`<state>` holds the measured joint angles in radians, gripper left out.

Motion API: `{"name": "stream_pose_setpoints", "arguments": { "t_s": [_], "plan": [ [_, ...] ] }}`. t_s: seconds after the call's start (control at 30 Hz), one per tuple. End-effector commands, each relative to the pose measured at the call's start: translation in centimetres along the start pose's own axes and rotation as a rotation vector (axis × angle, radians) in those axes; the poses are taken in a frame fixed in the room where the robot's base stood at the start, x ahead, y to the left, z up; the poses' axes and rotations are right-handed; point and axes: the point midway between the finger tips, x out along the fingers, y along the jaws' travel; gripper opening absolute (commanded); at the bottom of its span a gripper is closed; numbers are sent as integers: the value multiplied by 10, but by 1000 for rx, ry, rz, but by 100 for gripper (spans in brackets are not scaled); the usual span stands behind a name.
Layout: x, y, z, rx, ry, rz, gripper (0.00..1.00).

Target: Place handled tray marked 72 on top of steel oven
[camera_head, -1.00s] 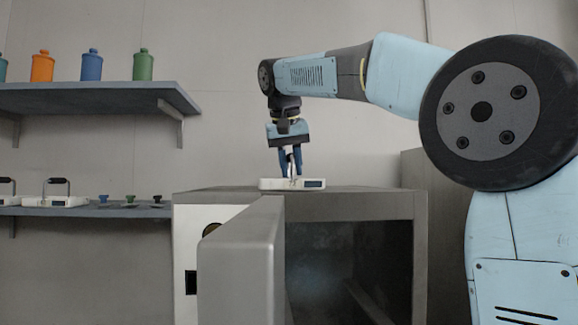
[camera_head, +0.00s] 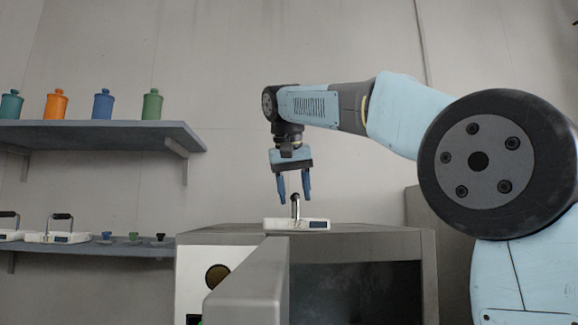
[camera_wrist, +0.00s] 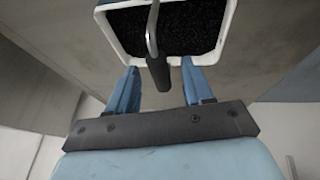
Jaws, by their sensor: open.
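A white handled tray (camera_head: 297,224) rests on top of the steel oven (camera_head: 372,243), near the front of its top; the number on its dark label is too small to read. Its handle (camera_head: 296,205) stands up from it. My gripper (camera_head: 294,198) is open above the tray, with its fingers apart on either side of the handle's top. In the wrist view the tray (camera_wrist: 113,30) has a white rim and dark contents, and the handle's dark grip (camera_wrist: 158,74) lies between my open fingers, not clasped.
The oven door (camera_head: 250,290) stands open toward me. A lower shelf (camera_head: 110,248) at left holds two more handled trays (camera_head: 50,237) and small knobbed items. An upper shelf (camera_head: 95,134) holds several coloured jars.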

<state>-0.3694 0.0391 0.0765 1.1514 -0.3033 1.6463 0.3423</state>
Motion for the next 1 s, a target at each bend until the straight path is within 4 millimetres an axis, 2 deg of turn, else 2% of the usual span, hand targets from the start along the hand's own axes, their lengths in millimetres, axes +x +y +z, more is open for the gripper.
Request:
{"name": "stream_pose_setpoints", "arguments": {
  "t_s": [0.2,0.4,0.67,1.0],
  "plan": [
    [-43,-1,-1,-1,2,-2,51],
    [-70,-1,0,-2,1,-1,51],
    [-86,-1,0,-1,1,-1,51],
    [-87,-1,0,-1,0,-1,51]
  ]
}}
